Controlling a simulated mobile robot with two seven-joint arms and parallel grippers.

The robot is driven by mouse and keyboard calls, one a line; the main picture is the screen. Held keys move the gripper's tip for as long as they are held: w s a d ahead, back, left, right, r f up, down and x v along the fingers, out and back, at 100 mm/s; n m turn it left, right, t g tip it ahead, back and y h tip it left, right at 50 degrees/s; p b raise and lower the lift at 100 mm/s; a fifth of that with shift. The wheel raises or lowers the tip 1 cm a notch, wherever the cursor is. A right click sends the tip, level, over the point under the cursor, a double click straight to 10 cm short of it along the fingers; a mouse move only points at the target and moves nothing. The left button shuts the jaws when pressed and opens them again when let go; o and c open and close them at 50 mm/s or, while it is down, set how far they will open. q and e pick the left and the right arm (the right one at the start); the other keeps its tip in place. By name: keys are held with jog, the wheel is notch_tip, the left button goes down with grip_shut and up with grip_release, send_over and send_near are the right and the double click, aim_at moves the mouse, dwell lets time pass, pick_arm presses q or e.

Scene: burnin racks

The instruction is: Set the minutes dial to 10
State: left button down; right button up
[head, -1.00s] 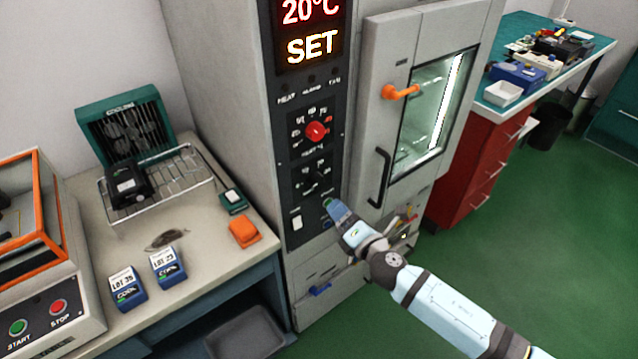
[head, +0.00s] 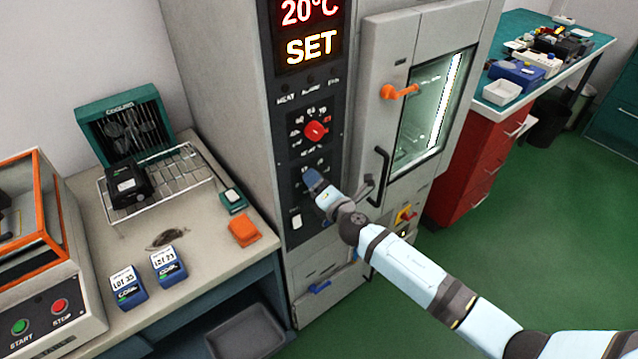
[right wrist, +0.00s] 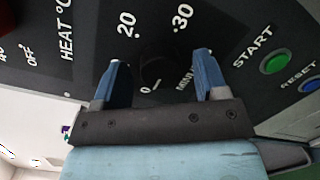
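The minutes dial (right wrist: 157,72) is a dark round knob on the oven's black control panel. I cannot tell how deep the fingertips reach. In the head view the right gripper (head: 311,178) is at the lower dial and hides most of it. My left gripper is not in view.
Above is the red heat dial (head: 316,132) under a display reading 20°C SET. The green START button (right wrist: 275,63) and blue RESET button (right wrist: 311,85) are close by. The black door handle (head: 379,175) stands out right of the panel. A bench (head: 215,262) is at left.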

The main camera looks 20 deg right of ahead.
jog(key=c, duration=0.8)
jog(key=shift+m, duration=0.4)
jog(key=shift+m+g+y+p, duration=0.15)
jog(key=shift+m+g+p, duration=0.2)
jog(key=shift+m+p, duration=1.65)
jog(key=shift+m+g+y+p, duration=0.25)
jog(key=shift+m+p, duration=0.6)
jog(key=shift+m, duration=2.25)
